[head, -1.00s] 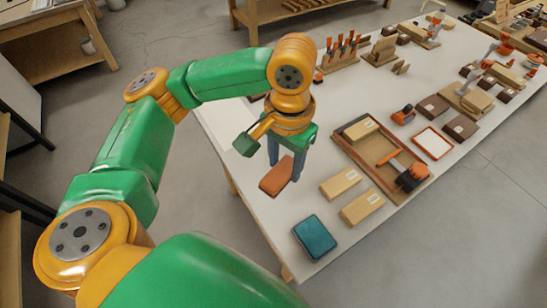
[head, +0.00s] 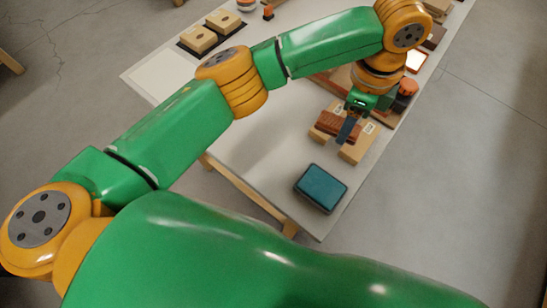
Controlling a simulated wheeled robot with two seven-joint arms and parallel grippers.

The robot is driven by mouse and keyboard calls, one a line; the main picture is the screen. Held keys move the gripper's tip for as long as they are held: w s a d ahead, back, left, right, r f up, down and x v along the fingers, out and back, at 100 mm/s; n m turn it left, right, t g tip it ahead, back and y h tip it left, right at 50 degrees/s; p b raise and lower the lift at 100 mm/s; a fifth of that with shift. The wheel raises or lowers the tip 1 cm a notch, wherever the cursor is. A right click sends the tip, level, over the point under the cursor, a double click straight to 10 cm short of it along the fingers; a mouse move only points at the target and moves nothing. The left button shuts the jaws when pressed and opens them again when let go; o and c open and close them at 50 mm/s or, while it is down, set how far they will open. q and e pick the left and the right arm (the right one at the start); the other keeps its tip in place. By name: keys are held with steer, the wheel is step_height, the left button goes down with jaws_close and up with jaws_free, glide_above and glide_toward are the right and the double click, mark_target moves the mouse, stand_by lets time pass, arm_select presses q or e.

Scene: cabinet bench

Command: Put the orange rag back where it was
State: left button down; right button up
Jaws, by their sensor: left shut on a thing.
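The orange rag (head: 333,122) is a folded, brownish-orange piece. My left gripper (head: 348,128) is shut on it and holds it over or against the light wooden blocks near the bench's near end. One block (head: 357,148) shows just right of and below the rag; the other is mostly covered by it. I cannot tell whether the rag touches the blocks. The gripper's wrist hides part of what lies behind. My right gripper is not in view.
A teal box with a dark rim (head: 321,187) lies on the white bench (head: 265,160) near its near corner. The wooden tray (head: 340,82) behind is partly hidden by my left arm. Two wooden blocks on dark pads (head: 197,40) stand at the far left. The bench's left middle is clear.

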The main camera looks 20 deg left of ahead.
arm_select(q)
steer(key=shift+s+d+f+m, duration=0.2)
steer(key=shift+d+f+m, duration=0.5)
steer(key=shift+m, duration=0.1)
steer(key=shift+f, duration=0.15)
steer(key=s+a+f+p, duration=0.2)
steer(key=a+f, duration=0.3)
steer(key=a, duration=0.5)
glide_above(280, 160)
steer(key=shift+m, duration=0.3)
step_height(280, 160, down, 4)
steer(key=shift+f, duration=0.1)
step_height(280, 160, down, 3)
steer(key=shift+r, duration=0.1)
steer(key=shift+f, duration=0.35)
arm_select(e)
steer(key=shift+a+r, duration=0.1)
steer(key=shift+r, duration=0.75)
arm_select(q)
steer(key=shift+c, duration=1.5)
jaws_free()
steer(key=shift+f, duration=0.1)
